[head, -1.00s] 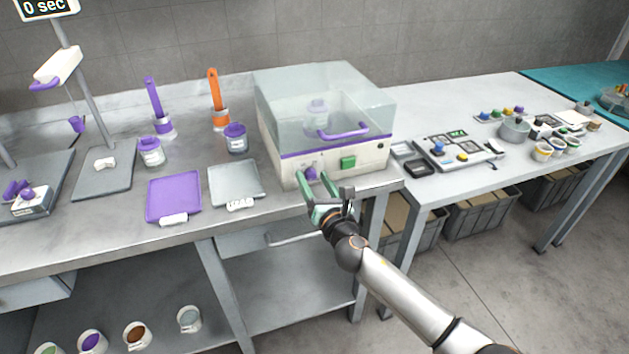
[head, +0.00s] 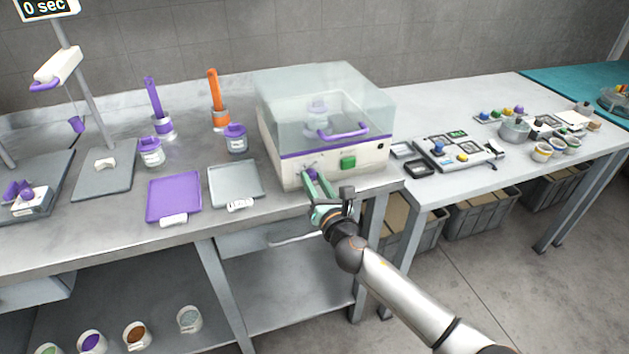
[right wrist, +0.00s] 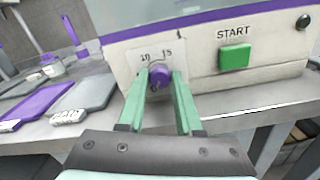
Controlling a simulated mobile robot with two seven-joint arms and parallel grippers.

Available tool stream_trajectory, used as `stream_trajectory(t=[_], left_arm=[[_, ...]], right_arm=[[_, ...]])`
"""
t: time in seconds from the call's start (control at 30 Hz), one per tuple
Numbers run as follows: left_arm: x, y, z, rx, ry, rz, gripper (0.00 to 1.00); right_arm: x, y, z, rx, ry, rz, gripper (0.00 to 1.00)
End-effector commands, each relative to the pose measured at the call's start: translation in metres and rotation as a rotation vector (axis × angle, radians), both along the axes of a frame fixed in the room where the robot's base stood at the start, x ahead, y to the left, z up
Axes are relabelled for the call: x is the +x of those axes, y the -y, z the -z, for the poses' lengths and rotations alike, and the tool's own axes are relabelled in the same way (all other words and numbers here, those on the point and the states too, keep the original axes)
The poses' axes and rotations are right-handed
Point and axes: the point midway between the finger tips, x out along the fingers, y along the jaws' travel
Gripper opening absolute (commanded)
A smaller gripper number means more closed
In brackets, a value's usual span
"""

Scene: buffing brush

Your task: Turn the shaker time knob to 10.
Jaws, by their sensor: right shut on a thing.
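The shaker (head: 325,130) stands on the metal bench, a white box with a clear lid, a purple stripe and a purple handle. Its purple time knob (right wrist: 158,77) is low on the front face, with the marks 10 and 15 readable above it in the right wrist view. My right gripper (head: 314,178) reaches the front face with its green fingers on either side of the knob, shut on it. In the right wrist view the fingers (right wrist: 160,85) flank the knob. The knob's pointer is too small to read. My left gripper is not in view.
A green START button (right wrist: 235,57) sits right of the knob. A grey tray (head: 235,180) and a purple tray (head: 174,195) lie left of the shaker. A jar with a purple lid (head: 236,139) stands behind the grey tray. The bench's front edge is just below the gripper.

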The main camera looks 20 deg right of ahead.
Motion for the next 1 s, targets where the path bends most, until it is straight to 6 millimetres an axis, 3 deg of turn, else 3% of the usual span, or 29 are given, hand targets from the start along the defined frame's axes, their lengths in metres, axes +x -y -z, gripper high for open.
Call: stream_trajectory(t=[0.37, 1.0], left_arm=[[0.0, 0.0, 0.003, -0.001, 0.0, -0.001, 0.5], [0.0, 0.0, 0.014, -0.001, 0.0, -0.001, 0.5]], right_arm=[[0.0, 0.001, 0.001, 0.102, -0.005, 0.001, 0.0], [0.0, 0.001, 0.002, 0.674, -0.024, 0.001, 0.0]])
